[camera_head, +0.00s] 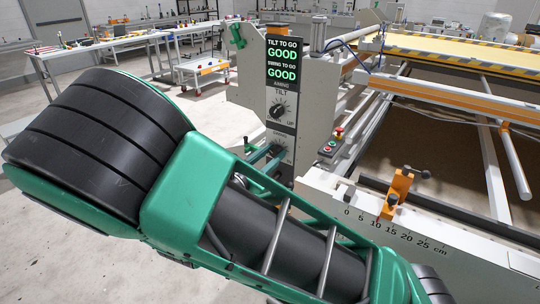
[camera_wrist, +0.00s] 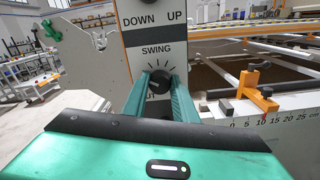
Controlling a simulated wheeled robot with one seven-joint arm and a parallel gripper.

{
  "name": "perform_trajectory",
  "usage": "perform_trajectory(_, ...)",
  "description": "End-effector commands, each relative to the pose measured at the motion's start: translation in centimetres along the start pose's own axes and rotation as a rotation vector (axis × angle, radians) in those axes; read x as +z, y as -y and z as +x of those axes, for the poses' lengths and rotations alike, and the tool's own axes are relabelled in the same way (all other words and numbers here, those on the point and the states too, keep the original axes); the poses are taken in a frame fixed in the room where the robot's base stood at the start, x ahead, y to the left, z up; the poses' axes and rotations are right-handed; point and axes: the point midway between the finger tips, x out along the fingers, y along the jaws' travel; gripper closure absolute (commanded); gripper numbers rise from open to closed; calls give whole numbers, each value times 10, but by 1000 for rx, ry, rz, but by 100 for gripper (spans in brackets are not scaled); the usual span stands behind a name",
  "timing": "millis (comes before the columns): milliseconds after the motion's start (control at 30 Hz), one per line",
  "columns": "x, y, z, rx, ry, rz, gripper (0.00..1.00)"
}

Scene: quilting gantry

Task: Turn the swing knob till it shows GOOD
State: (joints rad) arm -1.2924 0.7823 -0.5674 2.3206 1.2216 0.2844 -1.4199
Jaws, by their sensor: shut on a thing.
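The control panel (camera_head: 281,96) stands upright on the gantry's end post. Its display (camera_head: 283,62) reads GOOD in green for both tilt to go and swing to go. The tilt knob (camera_head: 279,108) is on the panel below the display. The swing knob (camera_wrist: 160,81), black and round, sits under the SWING label in the wrist view. My gripper (camera_wrist: 158,82) is at the swing knob, its two green fingers on either side and shut on it. In the head view my gripper (camera_head: 264,158) is partly hidden behind my arm.
An orange clamp (camera_head: 397,192) stands on the white rail with a centimetre scale, right of the panel. A small box with red and green buttons (camera_head: 331,146) is between them. The quilting frame (camera_head: 450,100) fills the right. White tables (camera_head: 120,42) stand back left.

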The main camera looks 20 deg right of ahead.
Motion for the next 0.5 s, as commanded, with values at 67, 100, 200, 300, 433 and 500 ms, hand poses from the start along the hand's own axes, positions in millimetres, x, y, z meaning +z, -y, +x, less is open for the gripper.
perform_trajectory(67, -1, -1, 0, 2, -2, 0, 97)
perform_trajectory(100, -1, -1, -1, 3, -2, 0, 97)
perform_trajectory(200, -1, -1, -1, 3, -2, 0, 67)
perform_trajectory(300, -1, -1, -1, 2, -2, 0, 56)
perform_trajectory(433, 0, -1, 0, 2, -2, 0, 56)
perform_trajectory(500, 0, -1, 0, 2, -1, 0, 56)
